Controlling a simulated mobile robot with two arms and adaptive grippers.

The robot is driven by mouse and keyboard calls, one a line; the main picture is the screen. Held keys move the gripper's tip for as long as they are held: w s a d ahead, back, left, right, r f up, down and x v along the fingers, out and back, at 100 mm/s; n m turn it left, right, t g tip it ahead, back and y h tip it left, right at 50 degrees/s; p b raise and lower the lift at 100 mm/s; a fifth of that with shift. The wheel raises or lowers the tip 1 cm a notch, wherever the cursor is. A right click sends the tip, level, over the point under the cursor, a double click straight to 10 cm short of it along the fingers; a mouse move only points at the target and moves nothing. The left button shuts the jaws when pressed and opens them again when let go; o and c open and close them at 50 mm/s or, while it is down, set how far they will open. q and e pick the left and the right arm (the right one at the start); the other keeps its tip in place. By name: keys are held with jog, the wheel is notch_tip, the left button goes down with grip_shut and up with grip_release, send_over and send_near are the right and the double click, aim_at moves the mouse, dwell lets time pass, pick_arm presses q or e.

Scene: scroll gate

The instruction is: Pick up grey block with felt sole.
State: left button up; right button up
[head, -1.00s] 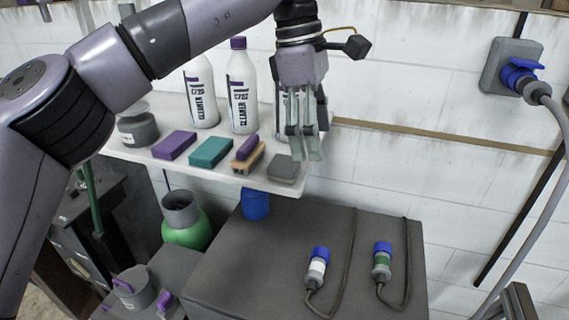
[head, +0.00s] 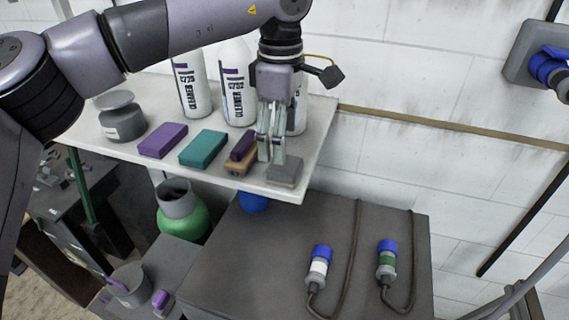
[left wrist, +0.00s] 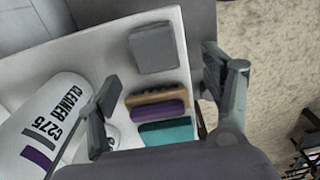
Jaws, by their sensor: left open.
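The grey block (head: 285,172) lies at the right front corner of the white shelf (head: 234,184). Its sole is too small to make out. In the left wrist view the grey block (left wrist: 153,48) lies flat near the shelf's end, beyond the fingertips. My left gripper (head: 271,155) points down over the shelf, just left of and behind the block. It is open and empty, and in the left wrist view its fingers (left wrist: 168,84) stand wide apart with the brush between them in the picture. My right gripper is not in view.
A brush with purple grip (head: 242,148) lies beside the block, then a teal block (head: 203,149) and a purple block (head: 162,140). White cleaner bottles (head: 236,90) stand behind. A grey pot (head: 122,122) is at left. Below, blue-capped plugs (head: 319,266) lie on a dark cabinet (head: 245,270).

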pick_arm(q)
notch_tip(320, 180, down, 3)
jog(key=shift+d+r+p, duration=0.1)
jog(key=shift+p, duration=0.6)
jog(key=f+p, duration=0.2)
jog(key=f, duration=0.1)
jog(key=shift+w+d+f, duration=0.2)
jog(key=shift+f, duration=0.6)
jog(key=c, duration=1.3)
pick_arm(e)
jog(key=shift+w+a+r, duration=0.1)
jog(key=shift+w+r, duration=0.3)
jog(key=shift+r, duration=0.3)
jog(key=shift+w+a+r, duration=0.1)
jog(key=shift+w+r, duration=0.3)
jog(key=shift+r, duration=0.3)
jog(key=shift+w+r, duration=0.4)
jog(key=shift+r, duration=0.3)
pick_arm(q)
jog(key=shift+r, duration=0.55)
notch_tip(320, 180, up, 10)
jog(key=b, duration=0.3)
jog(key=shift+b, duration=0.3)
notch_tip(320, 180, up, 9)
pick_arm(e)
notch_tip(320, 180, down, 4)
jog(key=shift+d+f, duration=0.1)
